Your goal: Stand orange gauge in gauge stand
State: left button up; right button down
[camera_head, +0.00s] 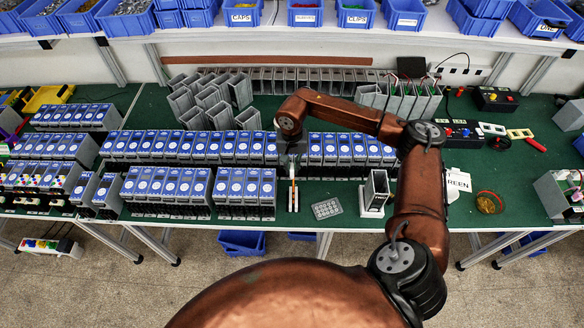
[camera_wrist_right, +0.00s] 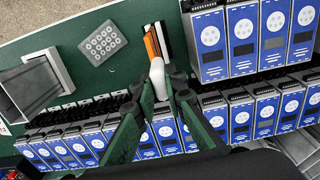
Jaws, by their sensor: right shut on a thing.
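My right gripper (camera_head: 291,155) reaches down over the front of the bench, just right of the front row of blue-faced units. It is shut on the orange gauge (camera_head: 292,182), which shows as a thin upright strip below the fingers. In the right wrist view the fingers (camera_wrist_right: 163,84) close around a white end piece, with the orange gauge strip (camera_wrist_right: 152,43) beyond it. A narrow pale and dark piece (camera_wrist_right: 163,40), perhaps the gauge stand, lies right beside the strip. I cannot tell whether the gauge is seated in it. My left gripper is not in view.
Blue-faced units (camera_head: 245,187) stand close on the left, with another row (camera_head: 345,148) behind. A grey button pad (camera_head: 326,209) lies to the right. A grey housing on a white base (camera_head: 375,190) stands further right. Bare green mat surrounds the pad.

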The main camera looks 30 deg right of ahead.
jog(key=shift+b, duration=0.7)
dwell(1.2)
jog(key=shift+f+b, duration=2.05)
jog(key=shift+f, duration=0.5)
jog(key=c, duration=1.9)
grip_release()
jog(key=shift+r, duration=0.2)
notch_tip(320, 180, up, 12)
jog(key=shift+f, duration=0.15)
jog(key=shift+f, duration=0.1)
